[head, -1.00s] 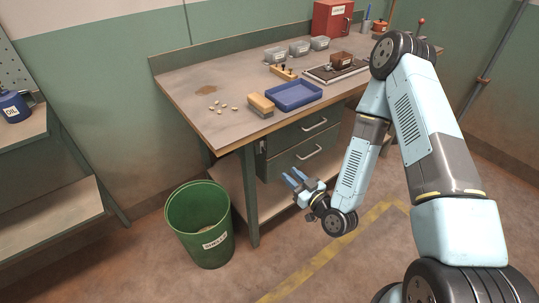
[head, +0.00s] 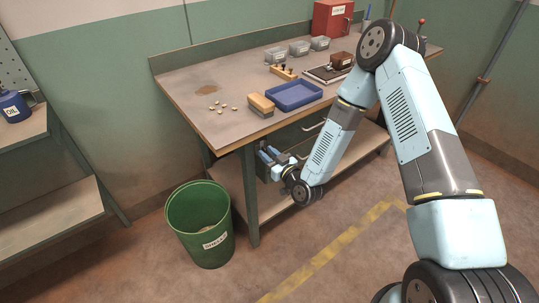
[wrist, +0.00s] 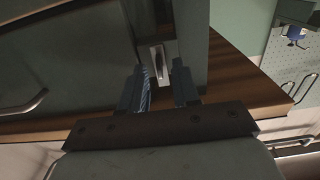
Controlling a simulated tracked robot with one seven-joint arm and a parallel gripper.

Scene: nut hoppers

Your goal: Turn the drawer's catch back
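The drawer's catch (wrist: 158,63) shows in the wrist view as a pale plate with a narrow dark lever, upright in the picture. It sits beside the drawer front (wrist: 75,60), which is dark green. My gripper (wrist: 161,72) is open, with one blue finger on each side of the catch in that view. Nothing is held. I cannot tell whether a finger touches the lever. In the head view my gripper (head: 267,154) is at the left end of the drawers under the bench, and it hides the catch. The upper drawer handle (head: 312,126) shows there.
The bench (head: 205,124) carries a blue tray (head: 294,104), a sponge-like block (head: 261,106) and several nuts. A bench leg (head: 250,195) stands close to my gripper. A green bin (head: 200,235) is on the floor at left. The floor in front is clear.

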